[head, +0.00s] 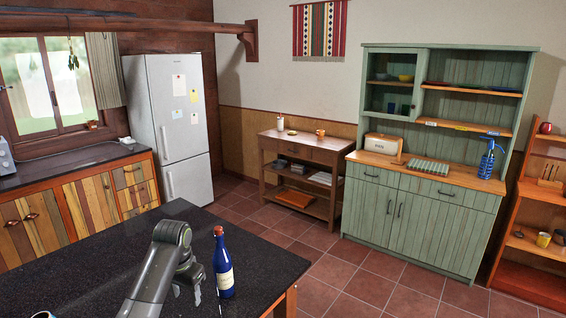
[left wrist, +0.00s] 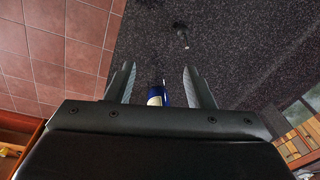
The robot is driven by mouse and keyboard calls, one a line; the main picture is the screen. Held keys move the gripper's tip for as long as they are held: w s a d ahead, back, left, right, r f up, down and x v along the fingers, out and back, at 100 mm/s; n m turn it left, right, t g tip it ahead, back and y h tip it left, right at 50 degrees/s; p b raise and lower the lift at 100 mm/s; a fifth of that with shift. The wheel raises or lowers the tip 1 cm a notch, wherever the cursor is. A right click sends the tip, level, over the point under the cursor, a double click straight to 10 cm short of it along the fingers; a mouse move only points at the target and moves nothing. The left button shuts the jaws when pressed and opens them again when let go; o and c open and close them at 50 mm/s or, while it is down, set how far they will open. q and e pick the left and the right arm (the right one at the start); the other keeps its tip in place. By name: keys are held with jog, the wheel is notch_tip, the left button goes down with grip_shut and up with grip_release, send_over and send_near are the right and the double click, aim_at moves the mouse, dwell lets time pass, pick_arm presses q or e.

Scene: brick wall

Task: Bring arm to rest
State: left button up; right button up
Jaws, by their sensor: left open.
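My left arm reaches in from the bottom of the head view over the dark speckled counter (head: 90,240). My left gripper (head: 187,290) is low, just left of a blue bottle (head: 223,265) with a cream label and a red top. The bottle stands upright near the counter's right edge. In the left wrist view my left gripper (left wrist: 160,88) has its two fingers apart. Part of the bottle (left wrist: 155,96) shows between them, its lower portion hidden by the gripper body. I cannot tell whether a finger touches it. My right gripper is not in view.
A small dark object (left wrist: 181,35) is on the counter in the left wrist view. A white rim (head: 42,315) shows at the bottom left of the head view. The counter's middle and far parts are clear. Beyond its right edge is tiled floor (head: 330,270).

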pick_arm(q)
jog(key=s+a+f+n+t, duration=0.1)
jog(key=s+a+f, duration=0.1)
jog(key=s+f, duration=0.7)
jog(key=s+a+f+n, duration=0.15)
jog(key=s+f, duration=0.35)
jog(key=s, duration=0.7)
jog(key=s+a+r+n+t+y, duration=0.1)
jog(key=s+r, duration=0.1)
jog(key=s, duration=0.9)
jog(key=s+a+r+n+t, duration=0.1)
jog(key=s+r, duration=0.1)
jog(key=s, duration=0.9)
notch_tip(320, 180, down, 32)
jog(key=a+g+b, duration=0.2)
jog(key=b, duration=0.6)
jog(key=s+d+f+b, duration=0.1)
jog(key=s+f+b, duration=0.2)
jog(key=s+f, duration=0.4)
jog(key=s+f+g+b, duration=0.1)
jog(key=s+f+b, duration=0.2)
jog(key=s+f, duration=0.5)
notch_tip(320, 180, down, 8)
jog(key=shift+d+f, duration=0.15)
jog(key=shift+d, duration=0.2)
